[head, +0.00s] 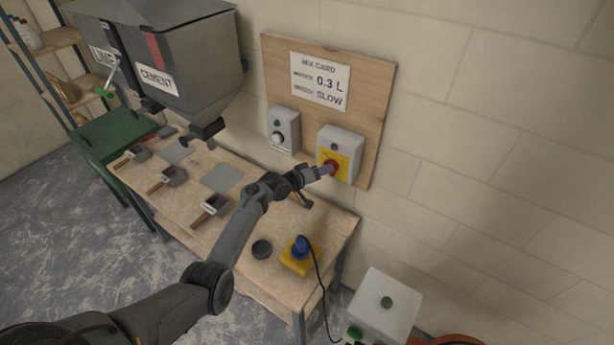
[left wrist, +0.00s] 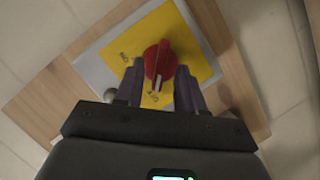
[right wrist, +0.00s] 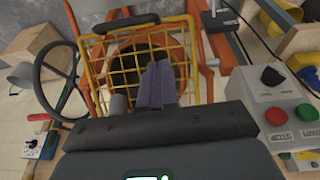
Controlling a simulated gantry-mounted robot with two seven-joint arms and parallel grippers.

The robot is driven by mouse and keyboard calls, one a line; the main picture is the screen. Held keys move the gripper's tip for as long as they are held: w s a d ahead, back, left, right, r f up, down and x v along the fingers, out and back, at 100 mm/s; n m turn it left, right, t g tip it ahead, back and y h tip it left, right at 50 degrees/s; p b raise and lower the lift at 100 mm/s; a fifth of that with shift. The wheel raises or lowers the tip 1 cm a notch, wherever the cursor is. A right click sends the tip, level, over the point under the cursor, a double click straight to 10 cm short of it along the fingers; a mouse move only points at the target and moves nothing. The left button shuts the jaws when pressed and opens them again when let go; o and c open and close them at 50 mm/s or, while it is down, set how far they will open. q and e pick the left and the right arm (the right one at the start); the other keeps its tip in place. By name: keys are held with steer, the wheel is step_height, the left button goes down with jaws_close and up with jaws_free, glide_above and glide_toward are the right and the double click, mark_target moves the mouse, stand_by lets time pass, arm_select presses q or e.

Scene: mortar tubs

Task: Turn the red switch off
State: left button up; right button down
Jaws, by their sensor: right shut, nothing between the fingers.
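The red switch (head: 333,167) is a round knob on a yellow plate on a grey box (head: 341,141), mounted on the wooden wall board. My left gripper (head: 326,171) is right at it. In the left wrist view, my left gripper (left wrist: 160,82) has its fingers apart, one on each side of the red knob (left wrist: 160,60); contact is not clear. A pale mark on the knob points to the bottom of that picture, near small lettering too blurred to read surely. My right gripper (right wrist: 157,85) is shut and empty in the right wrist view, away from the switch.
A yellow block with a blue top (head: 300,254) stands on the workbench (head: 262,280). In the right wrist view, a yellow grid (right wrist: 130,75) and a button box (right wrist: 283,102) lie near my right gripper.

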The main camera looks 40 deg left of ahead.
arm_select(q)
steer(key=v, duration=0.9)
steer(key=shift+s, duration=0.35)
steer(key=shift+a, duration=0.1)
